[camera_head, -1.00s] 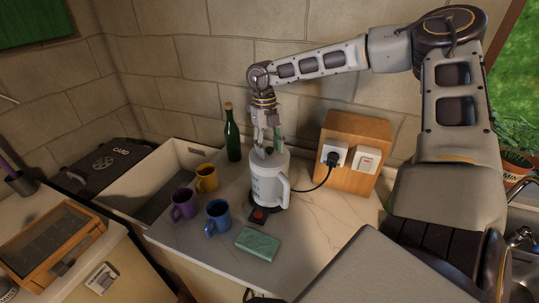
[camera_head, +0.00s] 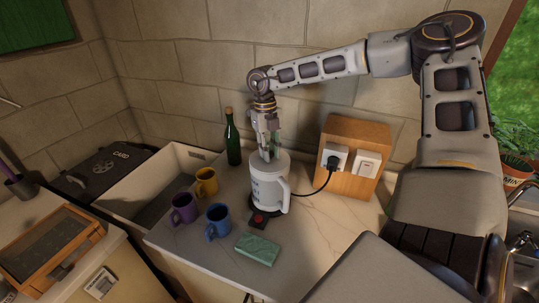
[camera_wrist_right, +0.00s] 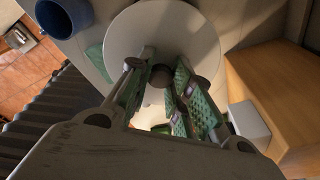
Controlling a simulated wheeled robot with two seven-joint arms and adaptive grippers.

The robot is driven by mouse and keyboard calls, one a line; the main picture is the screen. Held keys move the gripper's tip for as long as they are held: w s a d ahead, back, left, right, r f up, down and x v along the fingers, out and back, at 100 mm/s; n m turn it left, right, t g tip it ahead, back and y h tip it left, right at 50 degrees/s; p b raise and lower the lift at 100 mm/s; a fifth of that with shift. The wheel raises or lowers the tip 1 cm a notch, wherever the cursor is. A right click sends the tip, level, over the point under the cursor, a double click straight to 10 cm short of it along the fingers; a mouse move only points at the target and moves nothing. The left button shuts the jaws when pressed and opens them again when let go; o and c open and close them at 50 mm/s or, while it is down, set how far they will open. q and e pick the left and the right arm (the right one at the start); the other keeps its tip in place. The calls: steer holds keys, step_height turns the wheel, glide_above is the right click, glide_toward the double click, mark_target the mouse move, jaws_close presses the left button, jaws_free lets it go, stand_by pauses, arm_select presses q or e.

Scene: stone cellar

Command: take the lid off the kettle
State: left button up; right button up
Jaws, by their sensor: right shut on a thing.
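The white kettle (camera_head: 268,190) stands upright on its dark base on the pale counter, its handle toward the right. Its lid (camera_wrist_right: 190,35) is a pale disc with a dark knob (camera_wrist_right: 160,76) in the middle, seen from above in the right wrist view. The lid sits on top of the kettle; I see no gap under it. My right gripper (camera_head: 268,152) points down over the kettle and is shut on the lid's knob, with green-padded fingers on both sides of it. My left gripper is not in view.
A purple mug (camera_head: 184,208), yellow mug (camera_head: 206,182) and blue mug (camera_head: 217,221) stand left of the kettle. A green bottle (camera_head: 233,142) is behind, a green block (camera_head: 257,249) in front. A wooden socket box (camera_head: 357,128) with the cord is at right. A sink (camera_head: 176,157) lies left.

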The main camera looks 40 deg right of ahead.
steer(key=shift+r, duration=0.15)
step_height(320, 180, up, 10)
steer(key=b, duration=0.1)
steer(key=shift+b, duration=0.35)
steer(key=shift+f, duration=0.2)
stand_by(0.8)
